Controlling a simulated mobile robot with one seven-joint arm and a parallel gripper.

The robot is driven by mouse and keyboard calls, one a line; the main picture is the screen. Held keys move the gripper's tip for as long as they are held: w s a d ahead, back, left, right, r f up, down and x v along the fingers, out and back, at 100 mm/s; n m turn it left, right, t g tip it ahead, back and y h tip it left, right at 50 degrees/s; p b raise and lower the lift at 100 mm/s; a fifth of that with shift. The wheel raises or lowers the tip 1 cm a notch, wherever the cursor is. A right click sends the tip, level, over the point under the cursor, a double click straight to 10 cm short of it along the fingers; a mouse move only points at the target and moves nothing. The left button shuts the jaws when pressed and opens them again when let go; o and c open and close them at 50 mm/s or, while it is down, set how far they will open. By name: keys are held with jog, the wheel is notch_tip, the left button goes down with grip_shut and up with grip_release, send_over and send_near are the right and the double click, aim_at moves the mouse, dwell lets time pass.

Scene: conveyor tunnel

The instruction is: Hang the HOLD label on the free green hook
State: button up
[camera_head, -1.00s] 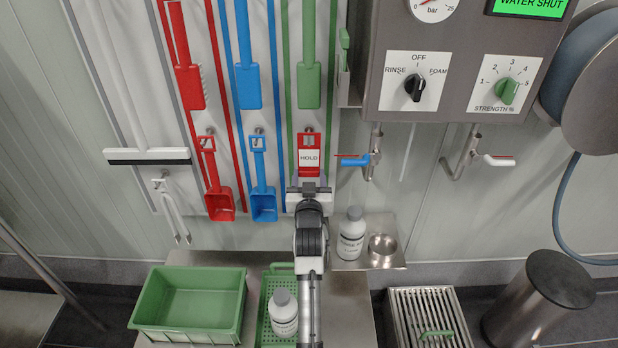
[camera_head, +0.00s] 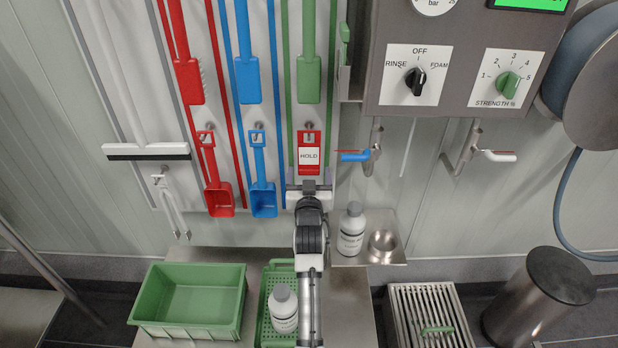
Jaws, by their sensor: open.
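The HOLD label (camera_head: 308,168), a red tag with a white panel, hangs upright against the wall in the green-outlined column. The hook (camera_head: 309,126) at its top edge shows only in part. My gripper (camera_head: 309,180) is just below the label, with its fingers spread to either side. It is open and the label is not clamped. Whether the fingertips touch the label I cannot tell.
A green brush (camera_head: 308,80) hangs above the label. A blue scoop (camera_head: 263,190) hangs close to the left. A blue-handled valve (camera_head: 354,156) juts out to the right. A white bottle (camera_head: 351,232) and steel bowl (camera_head: 382,244) stand on a shelf to the lower right.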

jog(key=s+b, duration=0.3)
jog(key=s, duration=1)
jog(key=shift+s+f, duration=0.3)
jog(key=shift+s, duration=0.1)
